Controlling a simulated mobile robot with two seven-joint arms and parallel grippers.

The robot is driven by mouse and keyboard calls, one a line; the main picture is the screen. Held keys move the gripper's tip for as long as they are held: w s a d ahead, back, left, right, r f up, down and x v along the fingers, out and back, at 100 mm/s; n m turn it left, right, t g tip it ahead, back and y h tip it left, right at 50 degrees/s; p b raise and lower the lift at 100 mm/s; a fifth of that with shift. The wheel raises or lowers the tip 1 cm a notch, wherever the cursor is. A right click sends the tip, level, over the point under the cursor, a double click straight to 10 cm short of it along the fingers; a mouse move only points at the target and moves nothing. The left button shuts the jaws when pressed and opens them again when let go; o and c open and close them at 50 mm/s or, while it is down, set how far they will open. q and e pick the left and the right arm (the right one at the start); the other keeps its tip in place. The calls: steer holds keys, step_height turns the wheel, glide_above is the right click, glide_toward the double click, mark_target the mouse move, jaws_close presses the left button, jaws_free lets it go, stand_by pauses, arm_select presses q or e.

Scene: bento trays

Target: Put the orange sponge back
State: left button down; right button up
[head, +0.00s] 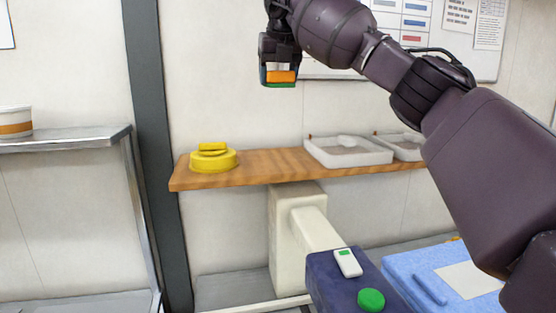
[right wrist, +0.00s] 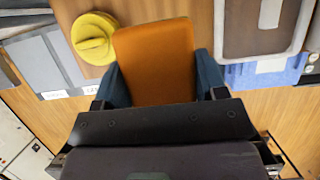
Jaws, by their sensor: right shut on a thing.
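The orange sponge (head: 281,76) is held up in the air in the head view, with a thin green layer along its lower edge. My right gripper (head: 279,74) is shut on it, well above the wooden shelf (head: 260,175). In the right wrist view the orange face of the sponge (right wrist: 154,62) sits between the two bluish fingers of my right gripper (right wrist: 160,85). My left gripper is in neither view.
A round yellow object (head: 213,160) sits at the shelf's left end. Two white trays, one nearer (head: 348,151) and one farther right (head: 400,145), sit on its right. The shelf between is bare. A metal rack (head: 65,139) holding a cup (head: 15,121) stands left.

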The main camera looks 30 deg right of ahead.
mark_target(277, 161)
step_height(277, 161, down, 19)
steer(key=shift+d+f+p, duration=0.1)
steer(key=shift+f+p, duration=0.05)
steer(key=shift+p, duration=0.35)
steer(key=o, duration=0.4)
steer(key=shift+f, duration=0.15)
steer(key=o, duration=0.5)
steer(key=shift+c, duration=0.2)
steer(key=shift+r, duration=0.2)
steer(key=shift+r, duration=0.3)
steer(key=b+v, duration=0.2)
steer(key=v, duration=0.9)
steer(key=shift+r, duration=0.2)
